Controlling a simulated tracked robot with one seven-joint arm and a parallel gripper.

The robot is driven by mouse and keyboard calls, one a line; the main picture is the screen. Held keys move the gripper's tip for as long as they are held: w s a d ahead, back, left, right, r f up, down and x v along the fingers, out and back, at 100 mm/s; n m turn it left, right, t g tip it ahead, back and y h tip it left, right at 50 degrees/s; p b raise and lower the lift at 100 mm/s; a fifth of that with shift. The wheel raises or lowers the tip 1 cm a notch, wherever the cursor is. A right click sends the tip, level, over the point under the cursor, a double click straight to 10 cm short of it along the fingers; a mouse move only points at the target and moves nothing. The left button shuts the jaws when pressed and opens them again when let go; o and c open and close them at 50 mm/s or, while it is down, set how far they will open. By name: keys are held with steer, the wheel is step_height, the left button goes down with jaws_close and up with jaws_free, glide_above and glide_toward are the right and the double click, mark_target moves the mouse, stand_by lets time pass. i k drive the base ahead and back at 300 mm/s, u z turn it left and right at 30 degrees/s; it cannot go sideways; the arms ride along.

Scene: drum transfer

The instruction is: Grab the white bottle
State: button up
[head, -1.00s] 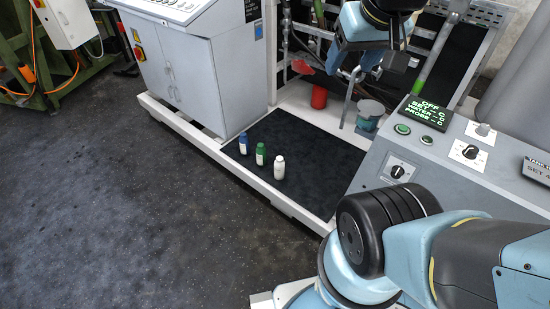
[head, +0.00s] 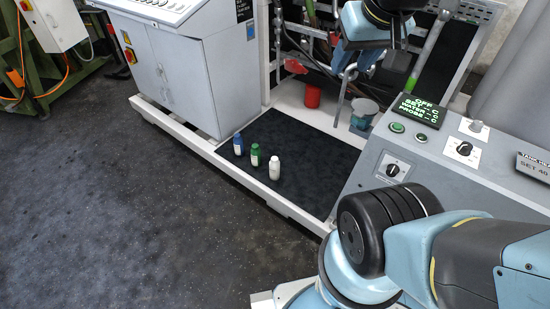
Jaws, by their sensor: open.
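The white bottle (head: 274,168) stands upright on a black mat (head: 312,172) inside the low white frame. It is the rightmost of three small bottles. A green bottle (head: 255,155) with a white cap stands just left of it, and a blue bottle (head: 238,144) stands farther left. My gripper (head: 373,50) is at the upper right of the head view, open and well apart from the bottles. Its fingers are small and partly lost against the dark background.
A grey cabinet (head: 180,78) stands behind and left of the bottles. A control panel (head: 440,150) stands on the right. A red container (head: 312,96) and a teal pot (head: 362,116) are behind the mat. The floor (head: 130,220) at front left is clear.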

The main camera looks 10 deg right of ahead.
mark_target(274, 164)
steer(key=u, duration=1.25)
steer(key=i, duration=0.1)
steer(key=z, duration=2.55)
steer(key=k, duration=1.1)
steer(key=u, duration=1.4)
steer(key=i, duration=1)
steer(key=z, duration=0.05)
